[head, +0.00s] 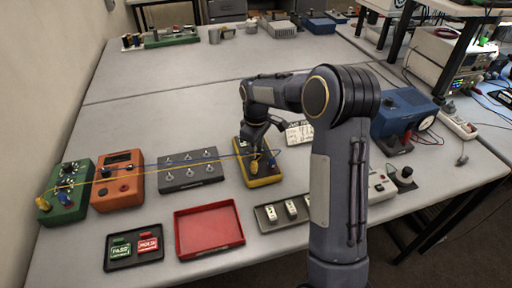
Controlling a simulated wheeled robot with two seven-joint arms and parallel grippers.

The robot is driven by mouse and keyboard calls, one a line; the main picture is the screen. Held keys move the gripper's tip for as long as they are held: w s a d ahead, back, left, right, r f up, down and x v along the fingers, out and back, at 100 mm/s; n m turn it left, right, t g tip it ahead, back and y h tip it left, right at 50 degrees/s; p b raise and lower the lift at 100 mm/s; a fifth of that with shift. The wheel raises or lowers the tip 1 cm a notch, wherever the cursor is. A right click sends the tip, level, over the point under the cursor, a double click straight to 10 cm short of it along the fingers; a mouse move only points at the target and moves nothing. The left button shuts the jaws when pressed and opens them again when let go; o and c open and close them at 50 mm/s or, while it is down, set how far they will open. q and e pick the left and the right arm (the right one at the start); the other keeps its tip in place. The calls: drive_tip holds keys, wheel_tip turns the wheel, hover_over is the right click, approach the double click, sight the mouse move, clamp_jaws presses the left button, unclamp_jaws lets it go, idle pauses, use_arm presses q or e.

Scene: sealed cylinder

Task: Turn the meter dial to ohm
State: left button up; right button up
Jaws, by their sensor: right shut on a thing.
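The yellow meter (265,181) lies on the table in the middle of the head view. A yellow plug (254,166) and a blue plug (272,158) sit at its near part. My right gripper (254,150) reaches down onto the upper part of the meter and is shut, apparently on the meter dial. The gripper hides the dial, so its setting cannot be read. My left gripper is not in view.
Yellow and blue leads run left from the meter to a green box (66,196), over an orange box (118,184) and a grey switch box (190,172). A red tray (208,247) and a dark tray with tags (112,262) lie in front. A blue device (402,112) stands right.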

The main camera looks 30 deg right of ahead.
drive_tip(key=shift+m, duration=0.6)
drive_tip(key=shift+r, duration=0.1)
drive_tip(key=o, duration=1)
drive_tip(key=shift+c, duration=0.2)
wheel_tip(320, 180, up, 7)
drive_tip(key=shift+b, duration=0.4)
drive_tip(key=shift+r, duration=0.35)
